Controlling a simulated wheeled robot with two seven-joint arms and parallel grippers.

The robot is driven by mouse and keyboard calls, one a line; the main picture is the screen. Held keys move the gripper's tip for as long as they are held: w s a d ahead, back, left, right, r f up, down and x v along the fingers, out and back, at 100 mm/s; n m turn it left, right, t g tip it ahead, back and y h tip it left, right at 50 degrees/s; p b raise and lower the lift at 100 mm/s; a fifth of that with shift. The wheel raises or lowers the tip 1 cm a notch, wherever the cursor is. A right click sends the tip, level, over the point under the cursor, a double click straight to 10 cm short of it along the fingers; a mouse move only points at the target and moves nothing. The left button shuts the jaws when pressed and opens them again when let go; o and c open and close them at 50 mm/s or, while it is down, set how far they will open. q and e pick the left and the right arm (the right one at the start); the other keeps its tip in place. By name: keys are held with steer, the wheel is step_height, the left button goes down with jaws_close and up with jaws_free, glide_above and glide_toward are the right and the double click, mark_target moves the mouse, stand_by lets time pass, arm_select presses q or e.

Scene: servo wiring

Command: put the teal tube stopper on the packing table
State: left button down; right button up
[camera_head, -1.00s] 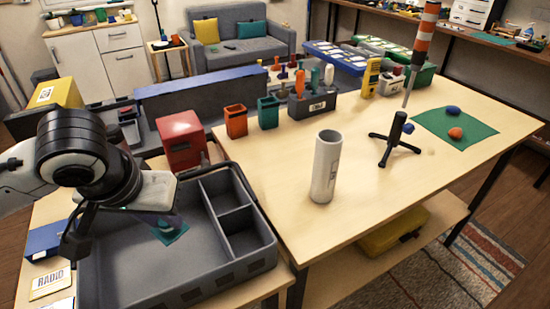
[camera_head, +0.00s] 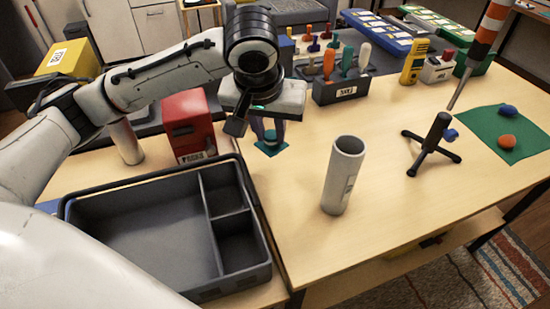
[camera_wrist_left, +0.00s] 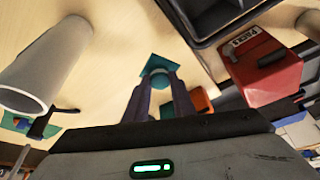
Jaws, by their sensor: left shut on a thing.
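The teal tube stopper (camera_head: 271,146) has a flat square teal plate and a rounded part. It also shows in the left wrist view (camera_wrist_left: 157,66) between two dark fingers. My left gripper (camera_head: 264,128) is shut on it from above, with the plate facing down. The stopper is over the left part of the large light wood table (camera_head: 300,225). I cannot tell whether its plate touches the wood.
A grey upright tube (camera_head: 343,175) and a black tripod stand (camera_head: 432,148) stand to the right. A grey divided tray (camera_head: 150,250) lies left, with a red box (camera_head: 188,125) behind it. A tool holder (camera_head: 345,88) stands behind. Bare wood surrounds the tube.

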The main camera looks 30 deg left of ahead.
mark_target(271, 150)
arm_select(q)
steer(key=shift+w+f, duration=0.1)
steer(key=shift+f, duration=3.2)
steer(key=shift+d, duration=0.1)
steer(key=c, duration=1.5)
jaws_free()
steer(key=shift+f, duration=0.15)
steer(key=shift+r, duration=0.4)
steer(key=p+v, duration=0.1)
steer(key=v, duration=1)
steer(key=shift+s+d+r, duration=0.1)
steer(key=shift+s+r, duration=0.15)
